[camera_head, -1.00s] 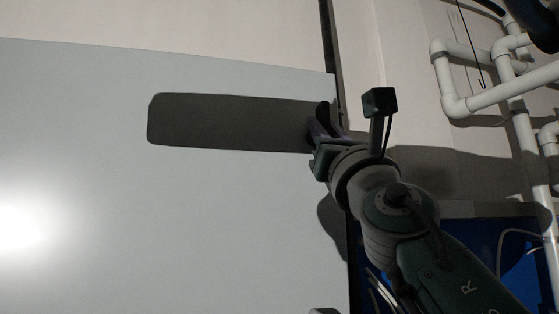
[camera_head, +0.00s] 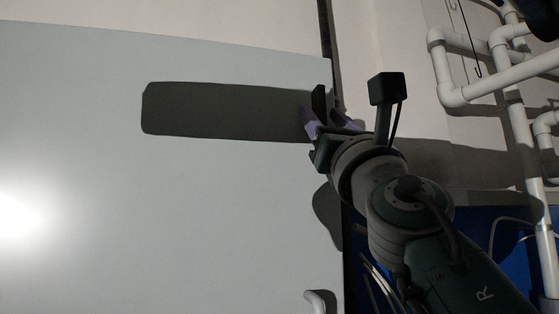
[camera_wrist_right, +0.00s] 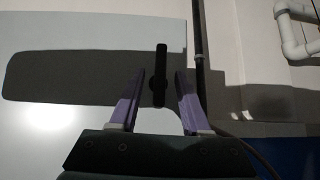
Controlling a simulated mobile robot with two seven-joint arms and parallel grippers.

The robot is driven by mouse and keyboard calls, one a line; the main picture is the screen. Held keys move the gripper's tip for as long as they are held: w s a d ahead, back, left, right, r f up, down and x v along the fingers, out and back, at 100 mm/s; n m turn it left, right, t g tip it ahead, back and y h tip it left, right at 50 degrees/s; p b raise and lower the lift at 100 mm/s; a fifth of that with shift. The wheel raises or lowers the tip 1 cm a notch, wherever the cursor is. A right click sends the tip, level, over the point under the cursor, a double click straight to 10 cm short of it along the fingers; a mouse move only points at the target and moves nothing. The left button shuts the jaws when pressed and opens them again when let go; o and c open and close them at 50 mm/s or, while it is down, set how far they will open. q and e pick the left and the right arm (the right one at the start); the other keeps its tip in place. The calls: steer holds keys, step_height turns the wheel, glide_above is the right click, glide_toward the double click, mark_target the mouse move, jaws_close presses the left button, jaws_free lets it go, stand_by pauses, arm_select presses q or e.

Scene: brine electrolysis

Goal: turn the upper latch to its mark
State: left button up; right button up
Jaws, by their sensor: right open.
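The upper latch (camera_head: 319,98) is a black bar at the right edge of a large pale panel (camera_head: 230,210). In the right wrist view the latch (camera_wrist_right: 161,62) stands nearly upright, with a rounder hub near its lower half. My right gripper (camera_head: 321,114) is open at the latch. In the wrist view its purple fingers (camera_wrist_right: 160,76) stand on either side of the bar, with visible gaps and no clear contact. The latch's mark cannot be made out. My left gripper does not show.
A dark rounded band (camera_head: 220,110) lies across the panel left of the latch. A white handle (camera_head: 320,301) shows at the panel's lower right. White pipes (camera_head: 470,92) run along the wall at the right. A dark vertical edge borders the panel.

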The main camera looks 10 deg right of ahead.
steer(key=b+v, duration=0.2)
steer(key=v, duration=0.5)
steer(key=shift+s+f+b, duration=0.2)
steer(key=shift+s+b, duration=0.05)
steer(key=shift+b, duration=0.05)
